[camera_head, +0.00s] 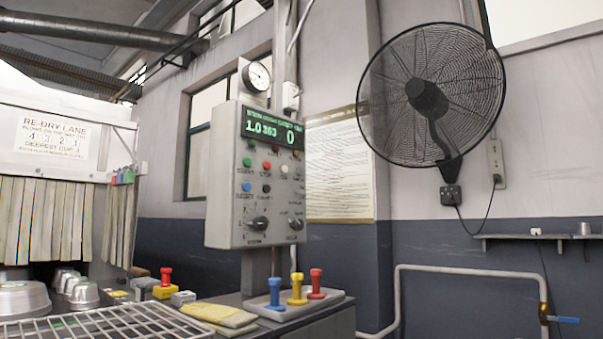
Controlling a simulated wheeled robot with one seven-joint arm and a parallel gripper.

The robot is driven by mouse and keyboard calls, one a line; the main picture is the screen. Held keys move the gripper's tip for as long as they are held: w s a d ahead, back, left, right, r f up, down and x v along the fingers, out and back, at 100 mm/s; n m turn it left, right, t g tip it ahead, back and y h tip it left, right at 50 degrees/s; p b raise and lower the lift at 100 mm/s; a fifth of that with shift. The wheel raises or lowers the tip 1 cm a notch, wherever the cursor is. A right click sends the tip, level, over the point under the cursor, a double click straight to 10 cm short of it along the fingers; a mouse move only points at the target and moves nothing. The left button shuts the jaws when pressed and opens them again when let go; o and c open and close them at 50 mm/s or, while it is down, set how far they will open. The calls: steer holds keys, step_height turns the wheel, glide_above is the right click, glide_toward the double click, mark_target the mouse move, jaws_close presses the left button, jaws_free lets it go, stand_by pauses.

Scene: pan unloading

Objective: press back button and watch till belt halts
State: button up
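A grey control panel (228,215) stands upright on a post near the middle. Its green display (272,130) shows digits that look like 1.0 363 and 0. Small round buttons in green, red, white, blue and black and two dark knobs sit below it; their labels are too small to read. A grey base (335,297) at the panel's foot carries a blue knob-topped control (275,292), a yellow one (296,288) and a red one (316,284). I cannot tell which is the back button. No belt surface is clearly visible. My gripper is not in view.
The re-dry lane hood (60,105) with a strip curtain (40,220) is at left. Metal pans (85,294) stand there by a wire rack (120,322). A red button (166,277) on a yellow box and folded yellow cloths (218,315) lie nearer the panel. A fan (428,97) hangs right.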

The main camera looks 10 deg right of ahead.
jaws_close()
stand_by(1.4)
